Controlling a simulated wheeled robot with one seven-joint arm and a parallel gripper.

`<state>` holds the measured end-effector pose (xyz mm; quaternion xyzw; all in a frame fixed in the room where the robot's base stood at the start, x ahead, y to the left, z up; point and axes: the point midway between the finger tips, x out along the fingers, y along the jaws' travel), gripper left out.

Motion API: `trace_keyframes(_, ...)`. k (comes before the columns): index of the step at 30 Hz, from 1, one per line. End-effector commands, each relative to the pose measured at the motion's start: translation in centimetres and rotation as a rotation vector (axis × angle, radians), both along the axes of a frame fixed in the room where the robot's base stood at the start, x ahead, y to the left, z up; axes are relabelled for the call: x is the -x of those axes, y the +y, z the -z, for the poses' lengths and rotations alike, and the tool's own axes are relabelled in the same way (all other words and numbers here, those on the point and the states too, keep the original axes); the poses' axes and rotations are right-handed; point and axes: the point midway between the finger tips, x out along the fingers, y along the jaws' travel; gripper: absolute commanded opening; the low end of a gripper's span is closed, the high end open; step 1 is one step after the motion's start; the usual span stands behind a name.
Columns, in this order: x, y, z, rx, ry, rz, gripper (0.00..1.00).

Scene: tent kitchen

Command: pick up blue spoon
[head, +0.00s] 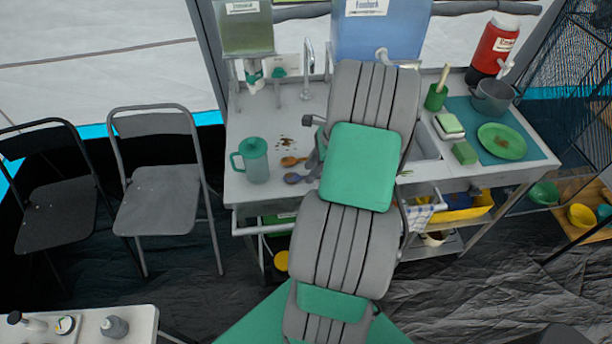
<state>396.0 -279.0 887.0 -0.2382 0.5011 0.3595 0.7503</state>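The blue spoon (292,178) lies on the worktop (240,188) near its front edge, left of my arm. Its bowl points left and its handle runs right towards my gripper. A brown spoon (290,161) lies just behind it. My gripper (317,160) is low over the worktop beside the handle ends of the spoons. My arm's green and grey links hide most of the gripper. I cannot see both fingertips, or whether they touch the blue spoon.
A teal pitcher (254,160) stands left of the spoons, with brown crumbs (288,143) behind them. A sink (426,148) lies right of my arm. Further right are a green cup (435,98), sponges, a green plate (502,141) and a pot (493,97). Folding chairs (160,195) stand left.

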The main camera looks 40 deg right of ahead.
Motion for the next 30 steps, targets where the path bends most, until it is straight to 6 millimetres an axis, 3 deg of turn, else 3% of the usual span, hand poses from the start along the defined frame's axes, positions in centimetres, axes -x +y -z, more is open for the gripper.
trace_keyframes(4, -0.38, 0.41, 1.27, 0.003, 0.0, -0.002, 0.37)
trace_keyframes(17, -0.41, 0.47, 1.49, 0.003, -0.001, -0.002, 0.37)
trace_keyframes(30, -0.38, 0.42, 1.49, 0.003, -0.001, -0.002, 0.01)
